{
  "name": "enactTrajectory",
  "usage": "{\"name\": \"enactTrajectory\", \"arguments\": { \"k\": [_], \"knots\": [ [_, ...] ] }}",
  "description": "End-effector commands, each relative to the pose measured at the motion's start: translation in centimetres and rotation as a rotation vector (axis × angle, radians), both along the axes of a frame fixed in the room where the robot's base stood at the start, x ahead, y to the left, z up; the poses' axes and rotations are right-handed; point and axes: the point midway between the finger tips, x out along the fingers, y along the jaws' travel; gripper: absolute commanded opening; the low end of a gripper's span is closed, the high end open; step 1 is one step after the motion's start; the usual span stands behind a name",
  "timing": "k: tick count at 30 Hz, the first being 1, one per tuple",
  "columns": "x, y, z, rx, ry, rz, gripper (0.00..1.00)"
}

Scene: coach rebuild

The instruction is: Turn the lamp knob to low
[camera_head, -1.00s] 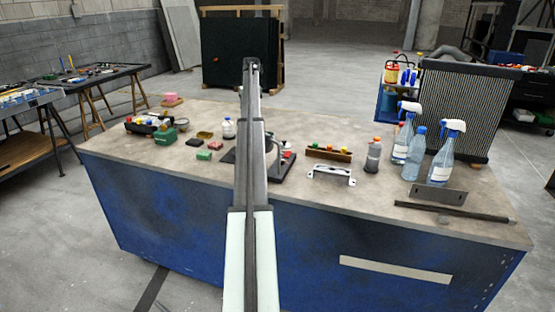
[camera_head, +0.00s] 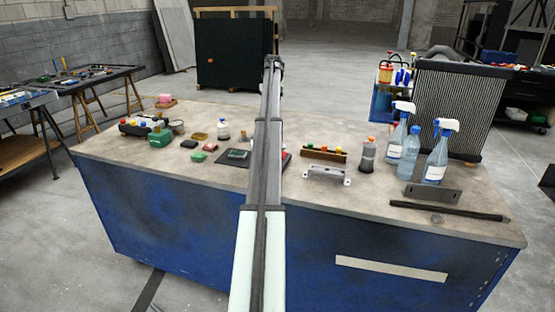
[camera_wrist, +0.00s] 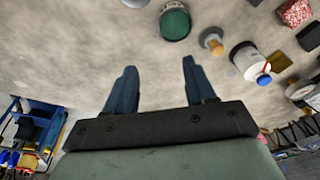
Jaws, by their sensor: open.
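My gripper (camera_wrist: 159,66) shows in the wrist view with its two dark blue fingers wide apart and nothing between them. It is above the grey worktop, apart from the objects. In the head view my arm reaches over the bench and hides part of its middle; the fingers cannot be made out there. I cannot identify the lamp or its knob with certainty. A dark plate with a greenish block (camera_head: 237,155) lies just left of my arm, partly covered by it. In the wrist view a dark green round object (camera_wrist: 175,23) lies beyond the fingertips, beside a small orange-topped piece (camera_wrist: 212,43).
A white bottle (camera_wrist: 245,57) shows in the wrist view. The front left worktop is clear.

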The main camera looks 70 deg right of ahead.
Motion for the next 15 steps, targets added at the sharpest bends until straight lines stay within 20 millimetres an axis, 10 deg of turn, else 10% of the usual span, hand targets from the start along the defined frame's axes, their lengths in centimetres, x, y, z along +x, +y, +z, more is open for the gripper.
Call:
{"name": "enactTrajectory", "arguments": {
  "k": [6, 15],
  "knots": [
    [-9.2, 3.0, 1.0, -0.018, -0.018, -0.076, 0.55],
    [-16.0, 8.8, 1.3, -0.009, -0.083, -0.168, 0.55]
  ]
}}
